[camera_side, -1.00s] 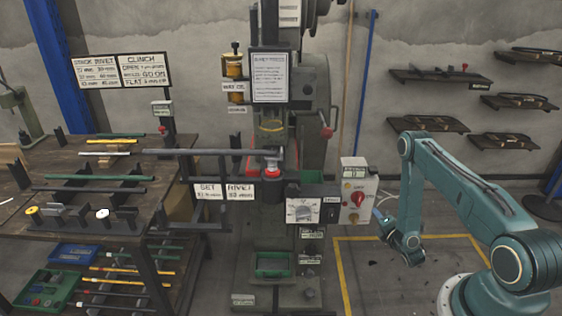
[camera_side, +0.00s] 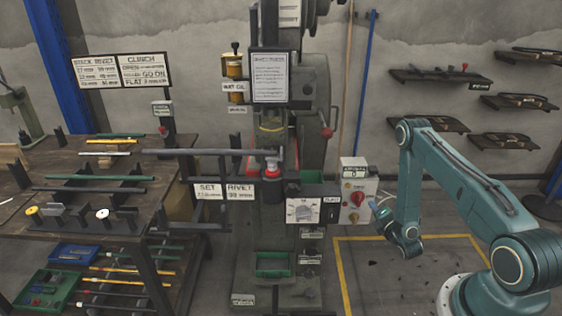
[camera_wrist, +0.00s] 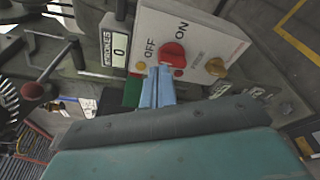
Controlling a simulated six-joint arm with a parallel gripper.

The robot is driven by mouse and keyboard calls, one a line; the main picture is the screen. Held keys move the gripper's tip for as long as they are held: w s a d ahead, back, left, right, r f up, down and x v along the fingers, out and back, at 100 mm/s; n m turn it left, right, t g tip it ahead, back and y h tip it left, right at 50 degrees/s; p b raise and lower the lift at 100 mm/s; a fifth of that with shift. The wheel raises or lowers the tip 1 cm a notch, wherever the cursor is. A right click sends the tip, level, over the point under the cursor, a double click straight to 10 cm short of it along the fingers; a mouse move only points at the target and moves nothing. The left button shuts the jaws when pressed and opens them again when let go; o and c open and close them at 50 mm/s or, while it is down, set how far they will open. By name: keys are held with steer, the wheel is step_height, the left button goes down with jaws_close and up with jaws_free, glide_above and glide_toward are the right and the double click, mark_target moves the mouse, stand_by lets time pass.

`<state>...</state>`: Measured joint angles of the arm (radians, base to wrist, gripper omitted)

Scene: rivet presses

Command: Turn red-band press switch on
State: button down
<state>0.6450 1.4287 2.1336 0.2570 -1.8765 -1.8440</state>
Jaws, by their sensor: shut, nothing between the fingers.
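The press (camera_side: 308,130) stands in the middle of the side view, with red parts (camera_side: 271,168) around its work point. A white control box (camera_side: 359,171) on its right carries a red rotary switch (camera_side: 357,198). In the wrist view the red switch (camera_wrist: 173,54) sits between the printed words OFF and ON. I cannot tell surely which word it points to. My gripper (camera_side: 373,203) is shut and empty, just right of the box. In the wrist view its blue fingers (camera_wrist: 158,72) are close to the switch, their tips just below it in the picture; contact cannot be told.
A bench (camera_side: 110,165) with rods stands left of the press. The floor inside the yellow line (camera_side: 400,237) is mostly clear.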

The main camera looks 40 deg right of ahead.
steer(key=shift+w+d, duration=2.05)
steer(key=shift+w+a+f, duration=0.2)
steer(key=shift+w+f, duration=0.05)
steer(key=shift+f, duration=0.2)
steer(key=shift+s+d+f, duration=0.3)
steer(key=shift+s+f, duration=0.05)
steer(key=shift+f, duration=0.25)
stand_by(0.6)
steer(key=shift+s+d+f, duration=0.15)
steer(key=shift+f, duration=0.4)
stand_by(0.3)
steer(key=shift+s+d, duration=0.25)
steer(key=shift+d, duration=0.05)
stand_by(0.5)
steer(key=shift+s+a, duration=0.1)
steer(key=s+a, duration=0.4)
stand_by(0.6)
